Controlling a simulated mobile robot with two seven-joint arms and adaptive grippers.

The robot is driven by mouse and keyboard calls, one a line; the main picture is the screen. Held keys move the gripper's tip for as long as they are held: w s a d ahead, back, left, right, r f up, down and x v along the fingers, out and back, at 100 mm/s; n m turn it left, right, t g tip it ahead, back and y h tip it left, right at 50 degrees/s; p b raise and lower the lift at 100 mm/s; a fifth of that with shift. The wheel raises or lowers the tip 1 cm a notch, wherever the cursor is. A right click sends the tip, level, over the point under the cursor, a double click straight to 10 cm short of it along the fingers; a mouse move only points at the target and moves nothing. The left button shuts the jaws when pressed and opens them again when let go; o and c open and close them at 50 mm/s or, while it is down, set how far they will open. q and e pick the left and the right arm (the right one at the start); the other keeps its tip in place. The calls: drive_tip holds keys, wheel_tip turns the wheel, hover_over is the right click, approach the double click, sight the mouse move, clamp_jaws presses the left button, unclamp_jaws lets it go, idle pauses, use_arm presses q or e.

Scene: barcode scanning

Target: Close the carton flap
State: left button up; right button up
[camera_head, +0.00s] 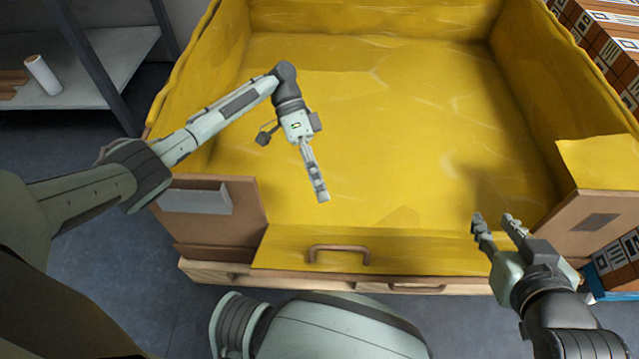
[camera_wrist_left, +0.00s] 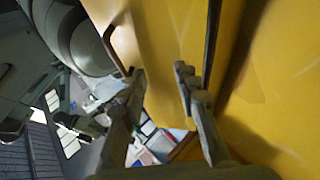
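The large carton (camera_head: 475,20) has yellow inner walls and brown outer faces, and its top is open. Its low front flap (camera_head: 420,250) is yellow with a brown handle (camera_head: 340,248); the handle also shows in the left wrist view (camera_wrist_left: 112,48). My left gripper (camera_head: 320,192) hangs above the carton floor behind the handle, fingers pointing down, apart from it in the picture. The left wrist view shows its fingers (camera_wrist_left: 160,76) spread and empty. My right gripper (camera_head: 496,220) is open and empty by the flap's right end. Whether it touches the flap I cannot tell.
Brown panels stand at the front left (camera_head: 225,215) and front right (camera_head: 597,222) corners. Stacked brown boxes (camera_head: 610,35) are at the right. A grey shelf (camera_head: 100,60) with a white roll (camera_head: 43,75) is at the left. The carton floor is empty.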

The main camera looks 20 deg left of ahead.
use_arm(q)
drive_tip(key=v, duration=1.2)
use_arm(e)
drive_tip(key=shift+c, duration=1.4)
